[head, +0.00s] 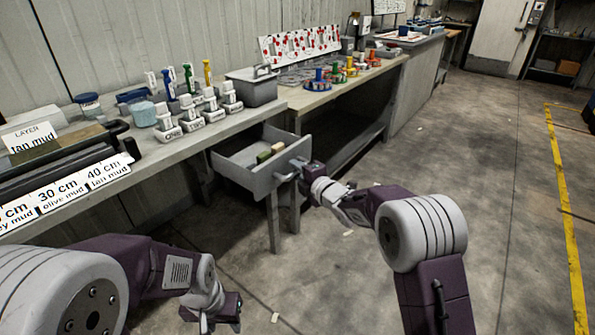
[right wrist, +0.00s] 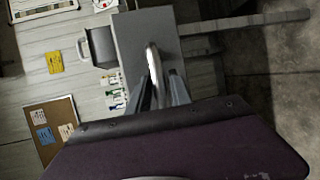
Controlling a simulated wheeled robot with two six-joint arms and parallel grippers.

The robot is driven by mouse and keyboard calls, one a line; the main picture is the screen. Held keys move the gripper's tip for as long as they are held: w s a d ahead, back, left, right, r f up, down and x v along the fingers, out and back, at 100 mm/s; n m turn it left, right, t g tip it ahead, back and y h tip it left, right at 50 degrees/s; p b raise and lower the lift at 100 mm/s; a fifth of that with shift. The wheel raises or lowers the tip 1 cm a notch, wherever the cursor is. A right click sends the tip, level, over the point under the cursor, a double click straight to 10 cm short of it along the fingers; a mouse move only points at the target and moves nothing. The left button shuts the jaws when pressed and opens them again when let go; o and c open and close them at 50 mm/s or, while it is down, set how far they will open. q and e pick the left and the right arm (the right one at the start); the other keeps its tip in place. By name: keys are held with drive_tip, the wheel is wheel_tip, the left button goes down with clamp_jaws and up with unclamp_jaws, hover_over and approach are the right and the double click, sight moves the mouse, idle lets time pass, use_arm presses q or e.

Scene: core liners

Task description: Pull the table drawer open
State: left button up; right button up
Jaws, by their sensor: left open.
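The grey table drawer (head: 240,170) stands pulled out from under the workbench, its inside showing. Small green and tan blocks (head: 270,152) lie in it. My right gripper (head: 299,170) is at the drawer front, with its fingers on either side of the handle (right wrist: 152,62). It appears shut on the handle, though the contact is partly hidden. The right wrist view also shows the drawer front (right wrist: 130,35) beyond the fingers. My left gripper (head: 222,312) is open and empty, low over the floor at the bottom of the head view, away from the drawer.
The workbench top (head: 175,150) holds labelled core liners (head: 75,185), several white stands (head: 190,115) and a grey lidded box (head: 252,88). A second bench (head: 330,92) with coloured pieces stands to the right. The concrete floor (head: 475,150) on the right is clear.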

drive_tip(key=shift+s, duration=0.1)
drive_tip(key=p+v, duration=0.1)
drive_tip(key=v, duration=0.8)
drive_tip(key=shift+p, duration=0.3)
drive_tip(key=shift+r, duration=0.1)
